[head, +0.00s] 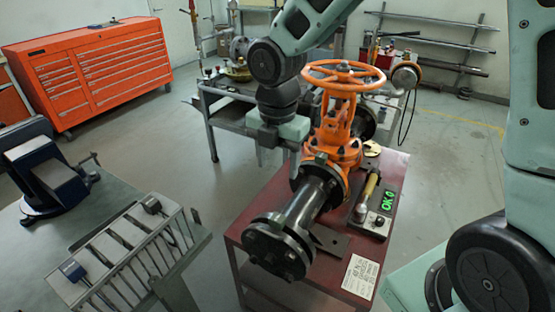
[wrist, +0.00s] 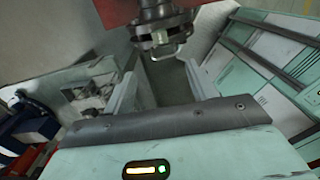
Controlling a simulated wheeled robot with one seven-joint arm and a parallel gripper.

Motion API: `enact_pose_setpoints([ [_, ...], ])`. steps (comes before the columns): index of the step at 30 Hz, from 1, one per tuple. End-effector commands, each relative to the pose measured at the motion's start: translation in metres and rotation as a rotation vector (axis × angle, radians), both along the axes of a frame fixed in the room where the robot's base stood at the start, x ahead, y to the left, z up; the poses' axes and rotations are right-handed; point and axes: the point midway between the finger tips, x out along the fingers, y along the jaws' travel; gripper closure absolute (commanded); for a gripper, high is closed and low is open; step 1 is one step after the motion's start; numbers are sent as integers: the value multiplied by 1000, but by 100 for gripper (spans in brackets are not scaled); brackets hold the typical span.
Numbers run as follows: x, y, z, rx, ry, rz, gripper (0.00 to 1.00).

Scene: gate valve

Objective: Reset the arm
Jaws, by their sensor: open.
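My gripper (head: 277,160) hangs down on the left side of the orange gate valve (head: 338,148) in the head view. Its two fingers are apart with nothing between them; the wrist view also shows the gripper (wrist: 168,85) open. The valve's orange handwheel (head: 343,90) is level, above and to the right of the gripper, and the gripper is off it. The valve's dark flanged pipe (head: 305,205) points toward me. In the wrist view a dark flanged part (wrist: 163,35) shows beyond the fingers, under a red surface. Whether the gripper touches the valve body cannot be told.
A grey workbench (head: 205,95) is behind, a blue vise (head: 50,170) and rack (head: 125,250) at left, an orange cabinet (head: 90,70) farther back. Floor between is clear.

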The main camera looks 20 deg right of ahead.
Motion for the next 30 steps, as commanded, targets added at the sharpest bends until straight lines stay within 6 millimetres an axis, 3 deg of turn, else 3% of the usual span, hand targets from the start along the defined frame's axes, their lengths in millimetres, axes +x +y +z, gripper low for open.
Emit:
enact_pose_setpoints([
  [10,-2,2,0,-1,-1,-11,43],
  [14,-19,13,5,-2,-1,-123,43],
  [21,-91,47,20,9,0,-640,43],
  [30,-176,63,28,35,24,-1297,43],
])
